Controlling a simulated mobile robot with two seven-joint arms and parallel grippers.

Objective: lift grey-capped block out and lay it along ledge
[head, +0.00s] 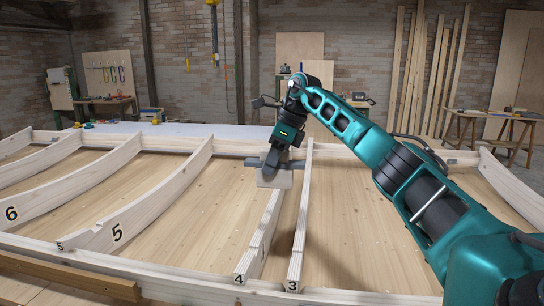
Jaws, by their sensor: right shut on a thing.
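My right gripper (274,165) reaches in from the right and points down over the middle of the wooden frame. It is shut on a block (272,181), whose pale, squarish face shows just below the grey fingers. The fingers and wrist cover its top, so I cannot make out a grey cap. The block is at the far end of the rib marked 4; I cannot tell whether it touches the rib. A brown wooden ledge (70,275) runs along the frame's near left edge. My left gripper is not in view.
Curved ribs marked 5 (150,205) and 6 (70,188) lie to the left. The straight ribs marked 4 (257,240) and 3 (301,220) stand close together near the middle. Bare plank panels lie between ribs. Workbenches and leaning boards stand along the brick wall.

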